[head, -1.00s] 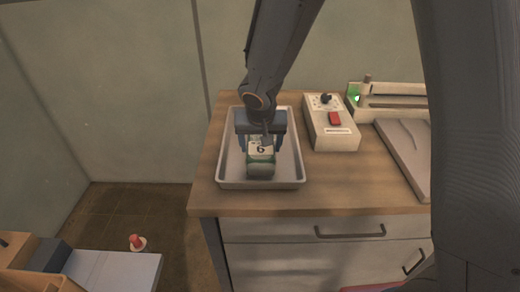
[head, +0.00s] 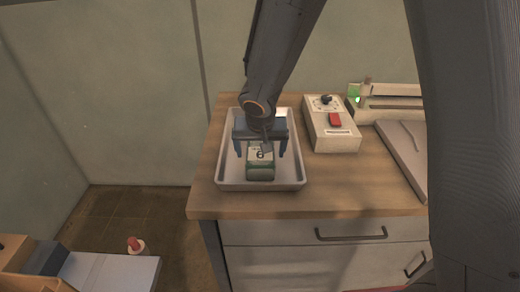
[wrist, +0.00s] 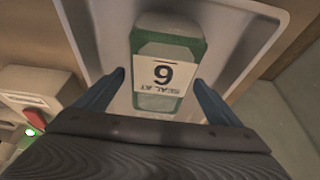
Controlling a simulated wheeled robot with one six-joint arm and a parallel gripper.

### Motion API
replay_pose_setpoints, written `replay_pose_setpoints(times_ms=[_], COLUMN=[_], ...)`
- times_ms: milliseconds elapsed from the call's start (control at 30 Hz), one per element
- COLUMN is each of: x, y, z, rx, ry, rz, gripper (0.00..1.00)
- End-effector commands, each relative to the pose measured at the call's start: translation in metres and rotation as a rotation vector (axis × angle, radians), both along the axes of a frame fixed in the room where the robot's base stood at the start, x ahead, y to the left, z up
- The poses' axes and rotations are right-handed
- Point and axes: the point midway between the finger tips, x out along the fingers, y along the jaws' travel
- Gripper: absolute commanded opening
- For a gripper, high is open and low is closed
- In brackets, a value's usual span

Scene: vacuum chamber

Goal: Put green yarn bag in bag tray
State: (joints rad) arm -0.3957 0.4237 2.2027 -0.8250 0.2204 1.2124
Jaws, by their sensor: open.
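The green yarn bag (head: 260,171) lies in the grey bag tray (head: 226,181) on the wooden counter. It carries a white label with a large digit. My gripper (head: 262,149) is over the tray, open, with its blue fingers on either side of the bag's near-arm end. In the wrist view the bag (wrist: 172,36) lies beyond my fingertips (wrist: 160,77), with a gap visible on both sides. The tray's floor (wrist: 220,45) shows around it. No finger appears to touch the bag.
A white control box (head: 331,139) with a red switch and a black knob stands right of the tray. A white sealing device (head: 393,103) with a green light is at the back right. A grey board (head: 402,147) lies on the counter. Drawers (head: 320,232) are below.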

Motion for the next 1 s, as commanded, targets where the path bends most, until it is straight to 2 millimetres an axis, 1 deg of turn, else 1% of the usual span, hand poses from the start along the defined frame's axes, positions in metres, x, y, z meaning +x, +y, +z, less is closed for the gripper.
replay_pose_setpoints(times_ms=[167, 267, 500, 700, 833, 1000], x=[-0.001, -0.006, -0.024, -0.037, -0.042, -0.046], y=[0.0, 0.0, 0.001, 0.001, 0.001, 0.002], z=[0.005, 0.02, 0.064, 0.093, 0.105, 0.113], rx=[0.0, 0.001, 0.002, 0.001, 0.0, 0.0], ry=[0.001, -0.003, -0.004, -0.002, -0.002, 0.0], rz=[0.0, -0.002, -0.001, -0.001, -0.001, -0.001], gripper=[0.89, 0.89, 0.89, 0.89, 0.89, 0.89])
